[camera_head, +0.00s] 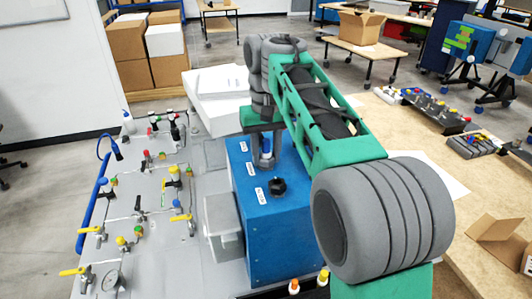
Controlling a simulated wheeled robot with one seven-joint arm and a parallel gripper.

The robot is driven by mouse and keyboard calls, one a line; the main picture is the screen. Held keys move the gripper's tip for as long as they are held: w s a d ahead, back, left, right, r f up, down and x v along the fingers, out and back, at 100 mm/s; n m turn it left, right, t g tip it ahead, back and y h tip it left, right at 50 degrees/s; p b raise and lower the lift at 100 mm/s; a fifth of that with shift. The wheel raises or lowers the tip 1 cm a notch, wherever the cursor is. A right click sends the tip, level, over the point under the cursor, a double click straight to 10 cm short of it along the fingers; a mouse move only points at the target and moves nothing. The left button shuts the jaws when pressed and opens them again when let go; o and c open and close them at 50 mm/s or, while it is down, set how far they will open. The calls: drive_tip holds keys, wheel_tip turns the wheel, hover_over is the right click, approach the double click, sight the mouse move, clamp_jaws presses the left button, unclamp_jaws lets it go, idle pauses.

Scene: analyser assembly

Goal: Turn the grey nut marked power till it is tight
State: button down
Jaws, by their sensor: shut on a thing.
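The blue analyser box (277,240) stands on the grey bench, with a row of small white labels on its top that are too small to read. My gripper (264,160) points down at the far part of the box top, beside the labels. It is shut on a grey nut there, which is mostly hidden by the fingers. A black knob or fitting (277,186) stands on the box top nearer the camera, apart from my gripper. I cannot read which label belongs to the nut.
A panel of valves and tubes with yellow handles (140,215) lies left of the box. A grey box (223,226) adjoins its left side, and a white case (218,95) stands behind. A wooden table with a valve rack (436,110) and an open carton (504,240) is at right.

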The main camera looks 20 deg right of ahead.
drive_tip(key=m, duration=0.6)
drive_tip(key=shift+a+m, duration=0.1)
drive_tip(key=shift+m, duration=0.2)
drive_tip(key=m, duration=0.6)
drive_tip(key=shift+m, duration=0.3)
drive_tip(key=m, duration=0.7)
drive_tip(key=shift+p, duration=0.3)
drive_tip(key=m, duration=0.4)
drive_tip(key=c, duration=1.1)
unclamp_jaws()
